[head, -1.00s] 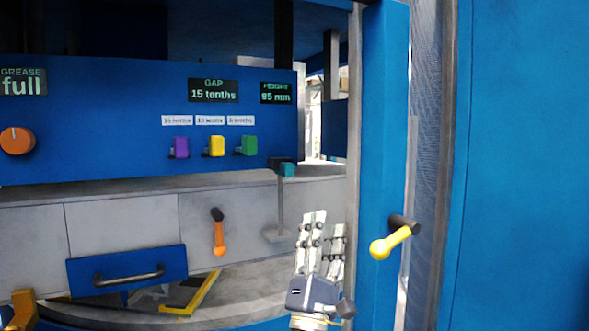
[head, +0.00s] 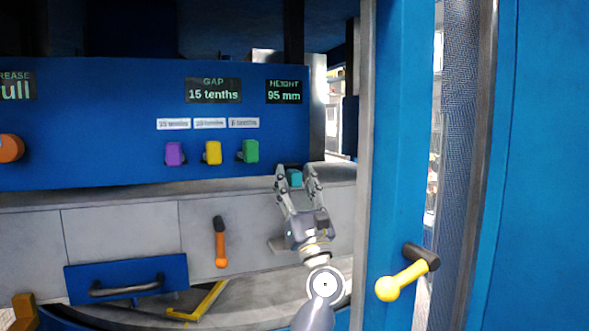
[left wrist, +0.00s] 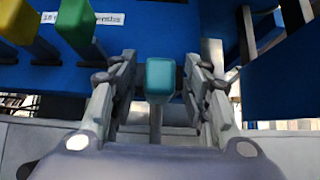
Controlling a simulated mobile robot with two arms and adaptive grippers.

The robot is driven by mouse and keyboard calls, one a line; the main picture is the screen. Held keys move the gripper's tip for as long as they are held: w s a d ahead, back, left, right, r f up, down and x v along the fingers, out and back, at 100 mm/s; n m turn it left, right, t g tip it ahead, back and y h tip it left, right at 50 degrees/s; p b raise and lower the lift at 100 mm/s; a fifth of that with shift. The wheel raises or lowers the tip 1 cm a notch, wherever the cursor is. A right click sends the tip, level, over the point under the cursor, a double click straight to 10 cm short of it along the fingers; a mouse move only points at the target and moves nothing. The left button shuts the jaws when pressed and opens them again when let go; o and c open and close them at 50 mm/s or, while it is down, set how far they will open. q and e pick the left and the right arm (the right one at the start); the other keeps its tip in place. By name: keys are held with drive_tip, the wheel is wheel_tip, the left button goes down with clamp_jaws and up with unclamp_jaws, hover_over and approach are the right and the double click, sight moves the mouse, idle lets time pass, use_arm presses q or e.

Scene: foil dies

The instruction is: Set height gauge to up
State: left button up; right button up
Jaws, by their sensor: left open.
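The height gauge is a post on a grey foot (head: 279,244) with a teal block (head: 295,179) at its top. It stands below the HEIGHT display (head: 284,92), which reads 95 mm. My left gripper (head: 295,171) is open with a finger on each side of the teal block. In the left wrist view the teal block (left wrist: 160,77) sits between the open fingers (left wrist: 160,63), with a gap on both sides. The gripper hides most of the post in the head view. My right gripper is not in view.
Purple (head: 175,153), yellow (head: 212,152) and green (head: 250,151) switches sit on the blue panel to the left. An orange-handled lever (head: 221,245) and a drawer handle (head: 127,286) are lower left. A yellow-knobbed lever (head: 403,283) sticks out on the right.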

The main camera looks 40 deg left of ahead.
use_arm(q)
drive_tip(key=shift+w+a+r, duration=0.15)
drive_tip(key=shift+a+r, duration=0.15)
drive_tip(key=shift+r, duration=0.15)
drive_tip(key=shift+c, duration=0.5)
clamp_jaws()
wheel_tip(320, 180, up, 9)
drive_tip(key=p, duration=0.6)
drive_tip(key=shift+r, duration=0.6)
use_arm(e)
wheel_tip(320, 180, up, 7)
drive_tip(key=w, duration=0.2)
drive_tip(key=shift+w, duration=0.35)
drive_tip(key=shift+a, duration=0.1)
